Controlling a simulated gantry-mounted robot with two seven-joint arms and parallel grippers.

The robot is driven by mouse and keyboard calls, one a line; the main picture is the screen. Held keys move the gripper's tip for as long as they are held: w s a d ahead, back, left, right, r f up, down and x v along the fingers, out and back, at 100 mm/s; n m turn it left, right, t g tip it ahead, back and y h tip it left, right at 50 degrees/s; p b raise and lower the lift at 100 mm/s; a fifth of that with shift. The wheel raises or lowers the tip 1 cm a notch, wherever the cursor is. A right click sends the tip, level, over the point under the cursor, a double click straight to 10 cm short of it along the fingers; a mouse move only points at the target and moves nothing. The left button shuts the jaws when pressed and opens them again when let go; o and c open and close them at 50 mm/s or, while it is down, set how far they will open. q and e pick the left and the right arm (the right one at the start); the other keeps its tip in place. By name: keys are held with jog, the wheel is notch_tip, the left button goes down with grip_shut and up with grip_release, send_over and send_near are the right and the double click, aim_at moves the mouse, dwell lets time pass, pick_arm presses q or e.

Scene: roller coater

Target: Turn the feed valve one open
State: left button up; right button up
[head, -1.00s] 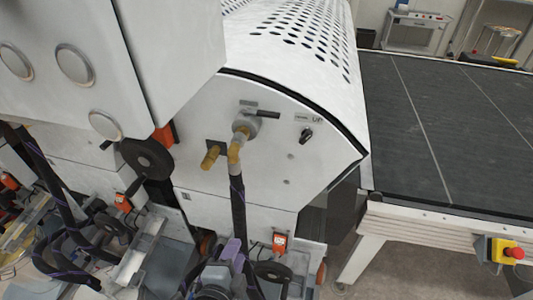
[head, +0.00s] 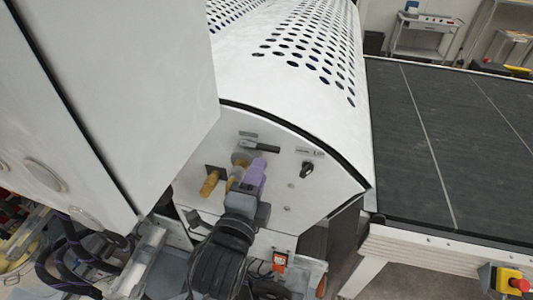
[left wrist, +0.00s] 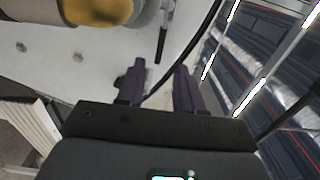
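The feed valve (head: 240,158) is on the white end panel of the coater, a grey and brass fitting with a black lever handle (head: 262,147) pointing right. My left gripper (head: 255,172), with purple fingers, is just below the lever and partly covers the valve's brass part. In the left wrist view the two fingers stand apart with an empty gap (left wrist: 160,88). The black lever (left wrist: 162,42) shows beyond the fingertips, roughly in line with the gap, and the brass part (left wrist: 98,10) is at the top left. My right gripper is not in view.
A brass pipe stub (head: 210,182) sits left of the valve. A black selector knob (head: 307,168) is to its right. A large white housing (head: 120,90) fills the left. The dark conveyor (head: 440,140) and a red emergency button (head: 521,285) are at the right.

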aim_at(268, 151)
pick_arm(q)
jog(key=p+x, duration=0.1)
jog(key=x, duration=0.4)
jog(key=shift+w+r, duration=0.1)
jog(key=shift+x, duration=0.8)
jog(key=shift+c, duration=0.4)
grip_shut()
dwell(0.3)
